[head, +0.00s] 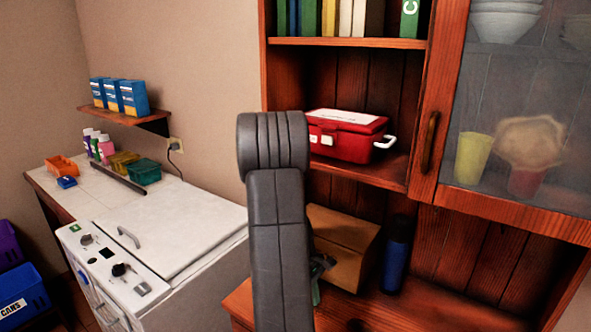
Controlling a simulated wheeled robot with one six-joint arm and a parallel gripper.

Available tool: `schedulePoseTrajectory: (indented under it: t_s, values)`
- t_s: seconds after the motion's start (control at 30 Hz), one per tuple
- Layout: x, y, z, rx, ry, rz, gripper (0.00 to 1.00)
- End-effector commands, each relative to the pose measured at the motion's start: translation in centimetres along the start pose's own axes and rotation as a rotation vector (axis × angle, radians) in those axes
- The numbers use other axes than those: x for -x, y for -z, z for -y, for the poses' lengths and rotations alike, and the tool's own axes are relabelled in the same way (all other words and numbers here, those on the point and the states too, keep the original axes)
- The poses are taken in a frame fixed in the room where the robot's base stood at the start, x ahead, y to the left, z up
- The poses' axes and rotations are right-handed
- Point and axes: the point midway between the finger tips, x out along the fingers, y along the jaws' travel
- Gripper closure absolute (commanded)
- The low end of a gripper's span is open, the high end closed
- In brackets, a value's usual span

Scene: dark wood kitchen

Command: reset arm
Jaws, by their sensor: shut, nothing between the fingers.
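My arm rises from the bottom edge in the middle of the head view, with a dark grey link and a ribbed elbow at its top. My gripper (321,267) shows only in part, as a small dark piece just right of the arm link. The link hides the rest of it. It is shut and empty, in front of the cardboard box (345,232) in the wooden cabinet. I cannot tell how far it is from the box.
A red case (347,134) sits on the cabinet shelf, above a blue bottle (396,254). A glass door (520,110) is at right. A white washer (150,245) stands left; bottles and small bins line the counter behind it. Blue boxes (119,96) sit on a wall shelf.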

Motion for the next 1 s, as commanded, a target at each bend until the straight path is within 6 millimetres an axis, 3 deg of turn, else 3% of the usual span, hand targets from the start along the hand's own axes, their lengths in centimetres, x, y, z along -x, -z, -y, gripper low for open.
schedulePoseTrajectory:
  t_s: [0.03,0.2,0.4,1.0]
  values:
    - [1.3,-0.1,-0.1,-0.003,-0.007,-0.006,1.0]
    - [3.9,-0.2,-0.1,-0.002,-0.005,-0.004,1.0]
    - [5.4,-0.2,-0.1,-0.002,-0.003,-0.003,1.0]
    - [5.8,-0.7,0.1,-0.012,-0.005,-0.007,1.0]
